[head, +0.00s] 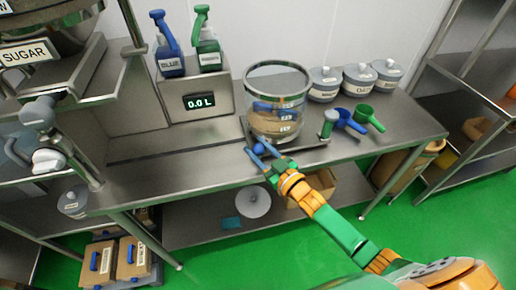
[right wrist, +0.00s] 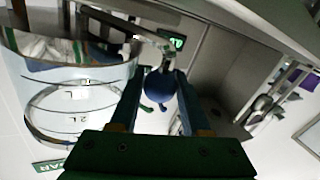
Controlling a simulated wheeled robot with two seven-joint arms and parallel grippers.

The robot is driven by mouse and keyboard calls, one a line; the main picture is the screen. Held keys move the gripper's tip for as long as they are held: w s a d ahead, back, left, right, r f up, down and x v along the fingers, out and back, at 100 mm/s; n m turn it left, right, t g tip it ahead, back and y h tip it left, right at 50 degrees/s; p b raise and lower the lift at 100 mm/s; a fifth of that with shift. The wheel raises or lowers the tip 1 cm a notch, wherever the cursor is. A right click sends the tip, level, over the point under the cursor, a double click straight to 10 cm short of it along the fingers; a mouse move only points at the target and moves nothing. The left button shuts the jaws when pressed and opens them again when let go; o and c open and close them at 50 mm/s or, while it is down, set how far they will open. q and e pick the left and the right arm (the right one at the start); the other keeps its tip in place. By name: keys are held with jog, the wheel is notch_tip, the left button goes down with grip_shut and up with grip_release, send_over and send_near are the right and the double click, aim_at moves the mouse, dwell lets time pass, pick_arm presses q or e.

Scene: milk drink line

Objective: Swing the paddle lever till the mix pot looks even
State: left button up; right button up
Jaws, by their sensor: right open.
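The mix pot (head: 277,90) is a clear cylinder with level marks, standing at the back middle of the steel table. A tan-brown layer and blue parts show inside it; I cannot tell how even the mix is. It also shows at the left of the right wrist view (right wrist: 80,85). The paddle lever's round blue knob (right wrist: 160,86) sits between the fingertips of my right gripper (right wrist: 158,90). The jaws are open, one finger on each side of the knob. In the head view my right gripper (head: 262,153) is at the pot's front left. My left gripper is out of view.
A 0.0 L display box (head: 200,102) carries blue and green pump bottles. Lidded tubs (head: 356,79) stand behind right. A blue scoop (head: 350,121) and green scoop (head: 370,118) lie right of the pot. The table's front left is clear.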

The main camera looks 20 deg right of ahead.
jog(key=o, duration=0.4)
jog(key=shift+w, duration=0.1)
jog(key=v, duration=0.7)
jog(key=shift+r, duration=0.1)
